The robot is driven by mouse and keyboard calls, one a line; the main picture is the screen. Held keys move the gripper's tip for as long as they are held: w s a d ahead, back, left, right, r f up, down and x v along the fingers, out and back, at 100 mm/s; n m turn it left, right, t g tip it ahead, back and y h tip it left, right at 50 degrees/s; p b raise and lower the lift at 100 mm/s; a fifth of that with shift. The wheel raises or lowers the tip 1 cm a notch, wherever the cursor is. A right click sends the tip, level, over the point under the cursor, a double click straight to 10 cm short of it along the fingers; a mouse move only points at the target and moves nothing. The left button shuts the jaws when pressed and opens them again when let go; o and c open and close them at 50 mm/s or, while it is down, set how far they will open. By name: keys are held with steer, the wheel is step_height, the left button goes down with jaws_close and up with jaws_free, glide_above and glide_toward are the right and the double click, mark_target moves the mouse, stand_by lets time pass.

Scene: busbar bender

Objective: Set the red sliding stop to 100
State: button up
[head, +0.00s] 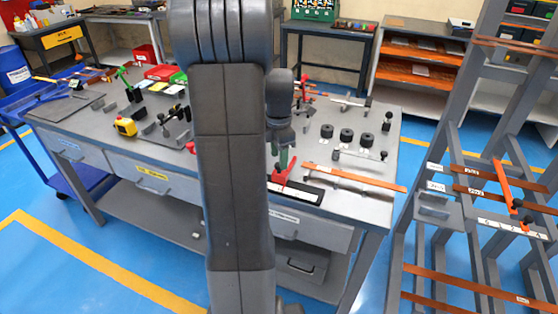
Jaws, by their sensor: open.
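A red stop (284,172) sits at the near edge of the grey workbench (375,208), just right of my arm. It is beside a dark strip (300,192) with a pale label; the numbers are too small to read. My gripper (283,160) points down right above the red stop, its greenish fingers close to it. I cannot tell whether they touch it. The fingers are open, though small in the picture. My arm hides the middle of the bench and the left end of the strip.
A copper-coloured bar (355,178) lies right of the stop and reaches past the bench edge. Several black round dies (346,135) stand behind it. A grey rack (470,215) with copper bars stands at right. A yellow tape measure (125,127) lies at left.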

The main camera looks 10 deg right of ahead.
steer(key=shift+f, duration=1.15)
jaws_close()
steer(key=shift+w+a, duration=0.15)
steer(key=shift+a, duration=0.05)
jaws_free()
step_height(320, 180, up, 14)
